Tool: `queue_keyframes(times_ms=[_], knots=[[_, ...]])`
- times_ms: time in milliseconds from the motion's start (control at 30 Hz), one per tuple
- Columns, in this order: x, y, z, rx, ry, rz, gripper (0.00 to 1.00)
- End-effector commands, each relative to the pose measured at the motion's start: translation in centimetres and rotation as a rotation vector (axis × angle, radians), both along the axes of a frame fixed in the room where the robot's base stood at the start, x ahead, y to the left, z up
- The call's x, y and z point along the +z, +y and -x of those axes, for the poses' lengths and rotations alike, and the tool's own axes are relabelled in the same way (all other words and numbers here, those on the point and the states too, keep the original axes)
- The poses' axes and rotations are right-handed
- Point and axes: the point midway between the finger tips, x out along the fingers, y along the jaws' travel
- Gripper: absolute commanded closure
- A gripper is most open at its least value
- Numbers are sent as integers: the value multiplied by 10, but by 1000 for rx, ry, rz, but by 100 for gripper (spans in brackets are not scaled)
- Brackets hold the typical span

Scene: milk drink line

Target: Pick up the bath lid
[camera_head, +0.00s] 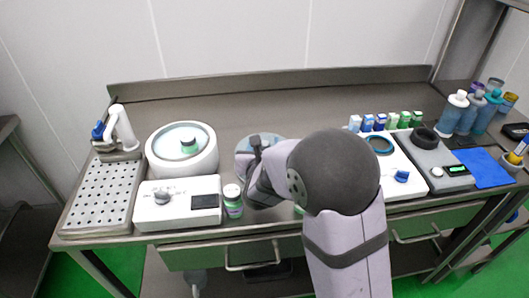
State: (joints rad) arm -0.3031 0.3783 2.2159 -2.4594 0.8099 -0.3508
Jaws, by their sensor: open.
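A round grey-blue disc (243,147), which looks like the bath lid, lies on the metal counter right of the white round bath (160,165). My arm and gripper cover much of it. My gripper (256,143) shows as a small dark shape over the disc, open; its fingertips are too small to make out, and I cannot tell whether they touch the lid. The bath has a pale round top, with a green-labelled bottle (189,146) showing in its middle.
A white control box (178,214) and a green-and-white bottle (232,208) stand in front of the bath. A perforated tray (100,192) is at left. Small boxes (380,122), a scale (428,158) and blue bottles (467,115) stand at right. The counter behind the disc is clear.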

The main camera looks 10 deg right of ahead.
Motion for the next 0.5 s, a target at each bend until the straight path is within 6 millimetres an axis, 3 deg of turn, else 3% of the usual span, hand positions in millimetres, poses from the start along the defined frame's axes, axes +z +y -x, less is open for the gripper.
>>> queue_keyframes(times_ms=[267,467,500], knots=[[-1,0,-2,0,-1,-1,56],[-1,0,-2,0,-1,-1,99],[-1,0,-2,0,-1,-1,100]])
